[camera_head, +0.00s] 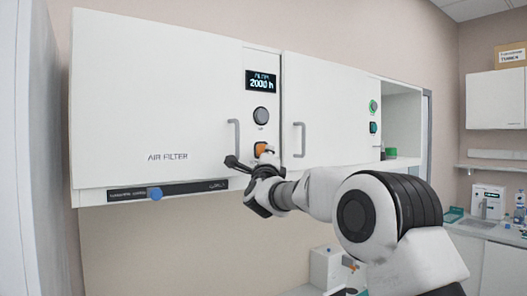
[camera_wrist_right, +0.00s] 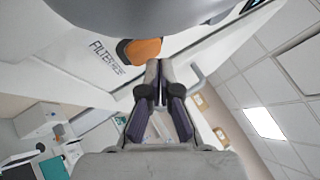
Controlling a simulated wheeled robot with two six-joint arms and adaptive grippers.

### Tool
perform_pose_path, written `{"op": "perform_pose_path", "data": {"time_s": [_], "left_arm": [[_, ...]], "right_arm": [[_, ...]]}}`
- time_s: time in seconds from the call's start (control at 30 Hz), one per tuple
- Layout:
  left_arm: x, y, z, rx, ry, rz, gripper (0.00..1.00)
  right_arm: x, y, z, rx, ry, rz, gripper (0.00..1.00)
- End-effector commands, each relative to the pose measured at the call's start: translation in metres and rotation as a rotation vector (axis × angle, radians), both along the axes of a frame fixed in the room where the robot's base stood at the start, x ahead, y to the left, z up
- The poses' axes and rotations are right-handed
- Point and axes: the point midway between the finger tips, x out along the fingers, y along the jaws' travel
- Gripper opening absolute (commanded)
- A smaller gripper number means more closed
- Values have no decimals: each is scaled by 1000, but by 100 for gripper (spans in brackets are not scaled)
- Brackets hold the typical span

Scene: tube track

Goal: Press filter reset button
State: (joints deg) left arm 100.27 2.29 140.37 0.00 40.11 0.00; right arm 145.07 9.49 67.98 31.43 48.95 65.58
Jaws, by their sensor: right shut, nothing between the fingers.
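The orange filter reset button (camera_head: 260,148) is on the white air filter cabinet front, below a round grey knob. My right gripper (camera_head: 267,157) is shut and empty, with its fingertips right at the button's lower right in the head view. In the right wrist view the orange button (camera_wrist_right: 140,50) shows beside a partly readable "FILTER" label. The shut fingertips (camera_wrist_right: 158,66) lie just below it there; I cannot tell whether they touch it. My left gripper is not in view.
A display (camera_head: 262,82) reading "2000 h" and the grey knob (camera_head: 261,115) are above the button. Vertical door handles (camera_head: 299,140) flank the area on both sides. A blue knob (camera_head: 155,193) sits on the cabinet's lower strip. A counter with items is at the right.

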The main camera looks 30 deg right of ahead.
Motion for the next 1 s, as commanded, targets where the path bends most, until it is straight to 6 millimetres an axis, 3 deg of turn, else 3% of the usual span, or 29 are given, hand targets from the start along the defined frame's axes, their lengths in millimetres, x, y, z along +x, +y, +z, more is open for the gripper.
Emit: {"op": "perform_pose_path", "data": {"time_s": [1.0], "left_arm": [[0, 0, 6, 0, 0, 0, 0]], "right_arm": [[9, 1, 0, -1, 1, 1, 0]]}}
